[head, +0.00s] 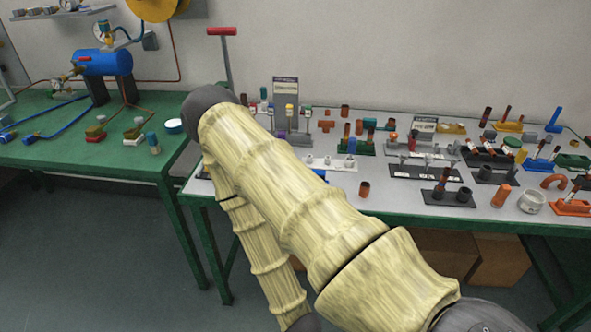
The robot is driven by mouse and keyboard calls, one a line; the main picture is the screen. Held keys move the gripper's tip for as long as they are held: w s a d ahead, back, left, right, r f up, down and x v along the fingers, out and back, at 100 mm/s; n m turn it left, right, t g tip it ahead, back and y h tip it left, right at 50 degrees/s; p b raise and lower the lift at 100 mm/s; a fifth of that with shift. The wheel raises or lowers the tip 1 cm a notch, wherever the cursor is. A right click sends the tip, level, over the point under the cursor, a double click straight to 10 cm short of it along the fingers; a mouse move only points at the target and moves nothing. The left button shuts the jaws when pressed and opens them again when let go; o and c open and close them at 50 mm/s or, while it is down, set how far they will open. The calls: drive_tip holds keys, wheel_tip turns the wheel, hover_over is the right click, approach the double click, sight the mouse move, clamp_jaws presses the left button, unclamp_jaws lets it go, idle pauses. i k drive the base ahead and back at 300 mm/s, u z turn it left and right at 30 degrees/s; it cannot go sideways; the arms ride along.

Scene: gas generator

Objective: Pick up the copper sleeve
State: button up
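Several short copper-coloured cylinders are on the white-topped bench, and I cannot tell which one is the copper sleeve. One small dark copper cylinder (364,190) stands alone near the front edge, just right of my arm. Another copper cylinder (345,112) stands at the back, near the wall. A wider orange-copper cylinder (501,195) leans or stands at the front right, beside a white pot. My arm crosses the middle of the view and hides part of the bench's left side. My gripper does not show.
The white-topped bench (400,205) is crowded with fittings, racks and coloured holders. A copper elbow (553,182) and a white pot (531,201) are at the right. A green table (80,165) with a blue tank (103,62) is at the left. Cardboard boxes (498,262) sit underneath.

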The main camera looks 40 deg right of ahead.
sight(364, 190)
drive_tip(key=u, duration=0.8)
drive_tip(key=i, duration=1.3)
drive_tip(key=z, duration=3)
